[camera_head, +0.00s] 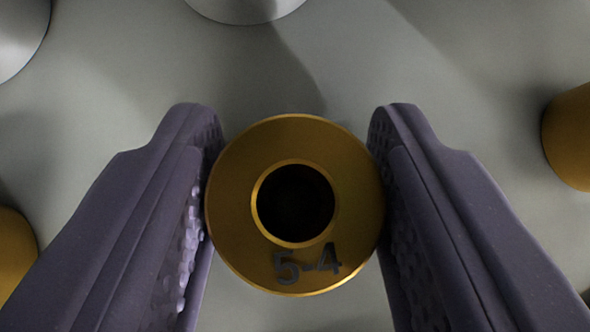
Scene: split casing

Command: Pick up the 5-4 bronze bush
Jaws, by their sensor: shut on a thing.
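The bronze bush marked 5-4 (230,194) is in the middle of the view. It is a gold-coloured round piece with a dark hole in its centre, and its top face with the marking faces the camera. My gripper (295,190) has one purple-grey, dimpled finger on each side of the bush. The fingers touch its left and right sides and are shut on it. Whether the bush rests on the surface below or hangs above it, I cannot tell.
Another gold-coloured piece (572,137) stands at the right edge, and one (14,250) at the left edge. Silver round pieces show at the top (245,8) and top left (20,32), cut off by the frame. The grey surface (440,80) between them is clear.

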